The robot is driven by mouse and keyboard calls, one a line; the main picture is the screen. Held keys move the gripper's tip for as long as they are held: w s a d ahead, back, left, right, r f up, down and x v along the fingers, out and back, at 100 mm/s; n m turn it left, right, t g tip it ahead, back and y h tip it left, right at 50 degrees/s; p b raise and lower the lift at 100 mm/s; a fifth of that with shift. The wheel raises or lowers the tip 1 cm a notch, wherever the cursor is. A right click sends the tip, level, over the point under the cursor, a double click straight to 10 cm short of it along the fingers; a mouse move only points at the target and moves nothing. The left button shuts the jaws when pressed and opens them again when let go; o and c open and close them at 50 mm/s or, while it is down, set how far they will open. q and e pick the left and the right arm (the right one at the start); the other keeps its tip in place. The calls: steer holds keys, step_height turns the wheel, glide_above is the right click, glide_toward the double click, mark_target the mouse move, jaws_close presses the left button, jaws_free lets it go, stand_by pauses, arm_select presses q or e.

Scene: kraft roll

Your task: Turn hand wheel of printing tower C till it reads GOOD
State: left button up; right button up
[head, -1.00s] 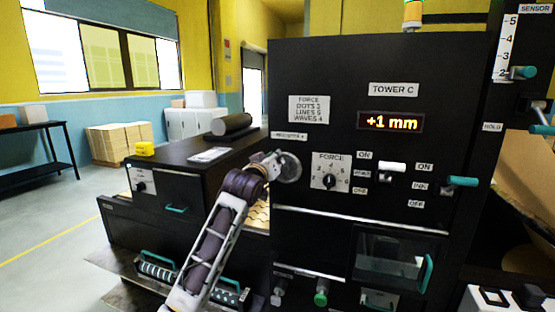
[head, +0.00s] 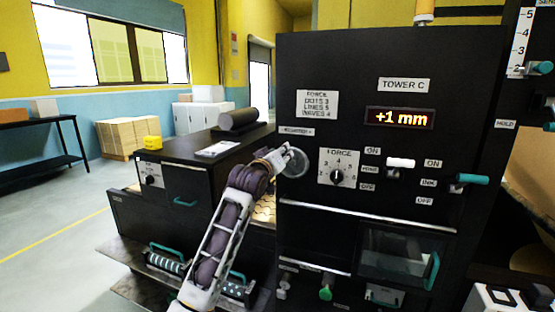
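Printing tower C is a tall black cabinet (head: 330,75) with a TOWER C label (head: 404,86). Its lit display (head: 399,118) reads +1 mm. A round grey hand wheel (head: 296,163) sits at the cabinet's left edge, below a small label that seems to read REGISTER. One arm of mine reaches up from the bottom, and its gripper (head: 284,154) is at the wheel, overlapping its upper left part. I cannot tell which arm it is, or whether its fingers are open or shut on the rim. No second gripper shows.
Right of the wheel are a FORCE dial (head: 337,175), a white-handled switch (head: 400,162) and a teal-handled lever (head: 471,179). A lower black unit with a yellow block (head: 152,142) and a dark roll (head: 238,119) stands left. Open floor (head: 50,222) lies further left.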

arm_select(q)
steer(key=shift+s+f, duration=0.15)
steer(key=shift+s+a, duration=0.1)
steer(key=shift+s, duration=0.35)
steer(key=v, duration=1)
steer(key=shift+s, duration=0.3)
